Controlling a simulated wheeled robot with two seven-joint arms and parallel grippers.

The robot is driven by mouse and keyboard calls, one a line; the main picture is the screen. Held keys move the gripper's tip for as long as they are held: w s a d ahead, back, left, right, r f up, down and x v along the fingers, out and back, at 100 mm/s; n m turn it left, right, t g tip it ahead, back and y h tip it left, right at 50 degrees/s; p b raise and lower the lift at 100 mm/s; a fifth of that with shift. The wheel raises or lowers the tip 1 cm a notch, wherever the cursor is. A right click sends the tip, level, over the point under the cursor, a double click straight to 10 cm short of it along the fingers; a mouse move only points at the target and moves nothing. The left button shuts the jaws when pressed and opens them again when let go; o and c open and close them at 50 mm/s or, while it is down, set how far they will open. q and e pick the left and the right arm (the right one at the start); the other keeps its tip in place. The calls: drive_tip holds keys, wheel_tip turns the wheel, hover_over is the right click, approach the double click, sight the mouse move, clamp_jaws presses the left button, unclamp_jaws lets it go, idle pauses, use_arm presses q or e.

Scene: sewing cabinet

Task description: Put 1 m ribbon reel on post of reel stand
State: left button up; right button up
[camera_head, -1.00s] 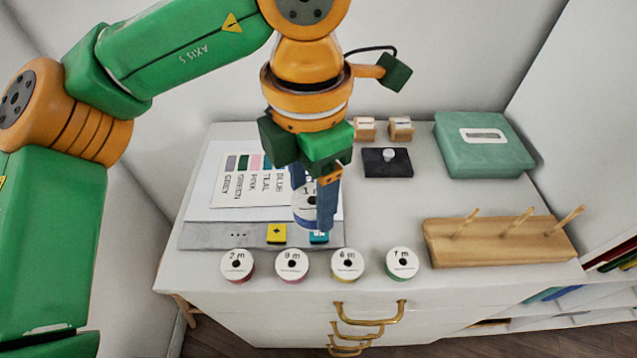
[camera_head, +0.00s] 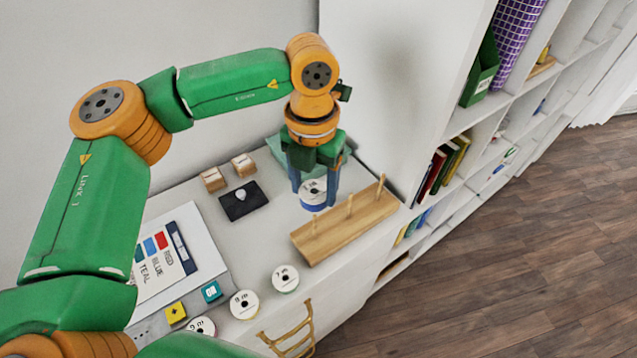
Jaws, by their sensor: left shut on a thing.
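My left gripper (camera_head: 314,187) is shut on a reel (camera_head: 313,200) with a white top and blue ribbon. It holds the reel upright, label up, behind the wooden reel stand (camera_head: 330,237); how high the reel is cannot be told. The label is too small to read for sure. The stand has three thin posts, which look bare, and the reel is apart from them. Other reels sit along the front edge: one (camera_head: 285,272), a second (camera_head: 244,299) and a third partly hidden by my arm (camera_head: 199,322). My right gripper is not in view.
A teal box stands behind my gripper, mostly hidden. A dark pad (camera_head: 241,207) with a knob and two small wooden blocks (camera_head: 213,179) lie to the left. A colour chart (camera_head: 163,255) and yellow (camera_head: 176,312) and teal (camera_head: 212,291) pieces lie further left. A tall shelf (camera_head: 455,130) borders the right.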

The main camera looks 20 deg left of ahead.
sight(314, 217)
use_arm(q)
drive_tip(key=shift+f+b, duration=1.35)
drive_tip(key=shift+f, duration=0.8)
drive_tip(key=shift+f+b, duration=1.2)
drive_tip(key=shift+f+b, duration=1.5)
drive_tip(key=shift+b, duration=0.05)
drive_tip(key=o, duration=1.4)
wheel_tip(314, 217, up, 7)
drive_tip(key=shift+r+b, duration=0.1)
drive_tip(key=shift+b, duration=0.6)
drive_tip(key=shift+d, duration=0.1)
